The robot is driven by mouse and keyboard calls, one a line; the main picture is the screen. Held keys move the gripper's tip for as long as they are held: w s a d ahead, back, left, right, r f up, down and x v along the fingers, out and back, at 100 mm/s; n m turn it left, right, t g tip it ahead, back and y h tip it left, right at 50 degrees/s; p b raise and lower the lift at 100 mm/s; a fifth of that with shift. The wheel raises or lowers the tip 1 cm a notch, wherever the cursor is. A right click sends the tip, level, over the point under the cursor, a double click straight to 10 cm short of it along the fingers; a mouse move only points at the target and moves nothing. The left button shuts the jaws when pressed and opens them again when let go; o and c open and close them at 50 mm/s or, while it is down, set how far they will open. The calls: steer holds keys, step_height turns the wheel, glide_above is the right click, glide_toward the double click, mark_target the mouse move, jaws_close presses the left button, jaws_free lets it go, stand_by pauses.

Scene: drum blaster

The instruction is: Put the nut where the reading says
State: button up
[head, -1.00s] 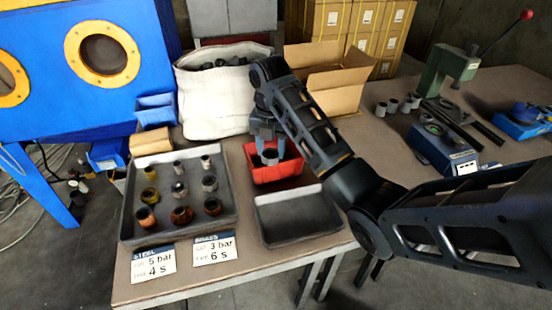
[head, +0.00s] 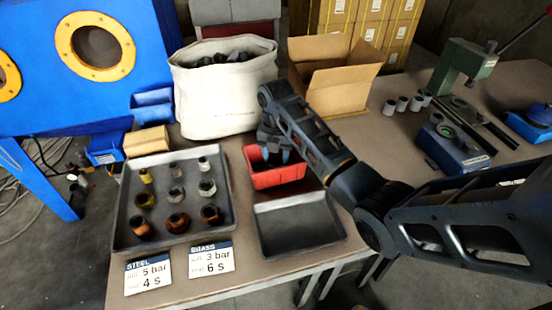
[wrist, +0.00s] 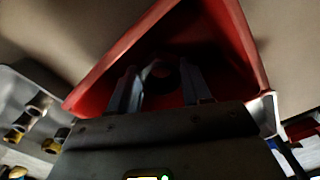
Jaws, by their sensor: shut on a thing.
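My gripper (head: 272,152) is over the red bin (head: 280,179), at its back part. In the wrist view my gripper's two fingers (wrist: 160,88) reach into the red bin (wrist: 245,50) and are shut on a dark, round nut (wrist: 158,71). The nut is dim there and hidden in the head view. A grey tray (head: 118,225) at the left holds several nuts and fittings in rows, some yellowish, some grey, some orange-brown. An empty grey tray (head: 298,226) lies in front of the red bin. Two cards stand at the front: STEEL (head: 149,273), 5 bar, 4 s, and BRASS (head: 211,259), 3 bar, 6 s.
A white sack (head: 222,98) of dark parts and an open cardboard box (head: 335,85) stand behind the bin. A blue cabinet (head: 60,90) is at the left. A green press (head: 465,65) and several grey cylinders (head: 403,103) are at the right.

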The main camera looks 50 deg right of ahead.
steer(key=shift+f, duration=0.7)
steer(key=shift+f, duration=0.35)
steer(key=o, duration=1.3)
step_height(320, 180, up, 13)
steer(key=shift+f, duration=0.1)
